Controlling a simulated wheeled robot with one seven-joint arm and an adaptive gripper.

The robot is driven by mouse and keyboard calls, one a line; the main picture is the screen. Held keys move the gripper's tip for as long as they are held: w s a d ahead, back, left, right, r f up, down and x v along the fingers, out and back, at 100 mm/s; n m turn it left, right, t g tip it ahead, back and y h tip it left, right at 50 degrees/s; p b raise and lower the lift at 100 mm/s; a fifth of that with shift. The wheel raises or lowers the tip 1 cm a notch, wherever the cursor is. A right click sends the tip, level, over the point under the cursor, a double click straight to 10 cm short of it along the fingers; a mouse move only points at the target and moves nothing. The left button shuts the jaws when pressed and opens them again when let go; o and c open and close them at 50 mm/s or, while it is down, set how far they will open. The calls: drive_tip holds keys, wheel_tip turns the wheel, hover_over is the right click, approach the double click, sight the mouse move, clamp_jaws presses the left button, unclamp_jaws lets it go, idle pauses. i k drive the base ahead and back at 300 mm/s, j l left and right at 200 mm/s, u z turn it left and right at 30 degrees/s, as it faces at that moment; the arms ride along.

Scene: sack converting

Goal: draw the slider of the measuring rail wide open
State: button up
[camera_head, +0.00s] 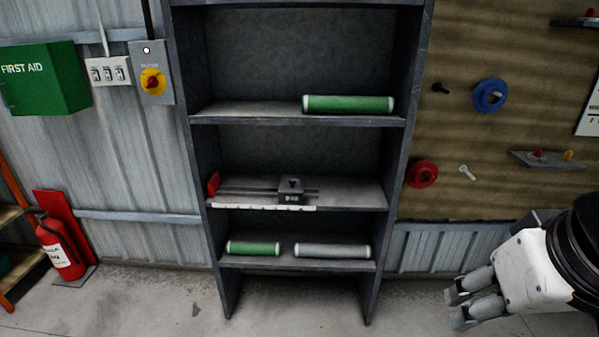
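The measuring rail (244,191) lies along the middle shelf of the dark shelving unit. A red stop (213,184) stands at its left end. The dark slider block (291,190) sits on the rail right of its middle, with a short length of rail showing to its right. A white scale strip (262,207) runs along the shelf's front edge below it. My gripper (461,306) is at the lower right, well to the right of and below the rail, touching nothing that I can see. Its fingers look a little apart, with nothing visible between them.
A green roll (348,104) lies on the shelf above. A green roll (254,248) and a grey roll (333,250) lie on the shelf below. The unit's right side panel (402,120) stands between my gripper and the rail. A fire extinguisher (60,248) stands at left.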

sight(291, 189)
drive_tip(key=i+l, duration=0.1)
drive_tip(key=i, duration=1.15)
drive_tip(key=j+u, duration=0.05)
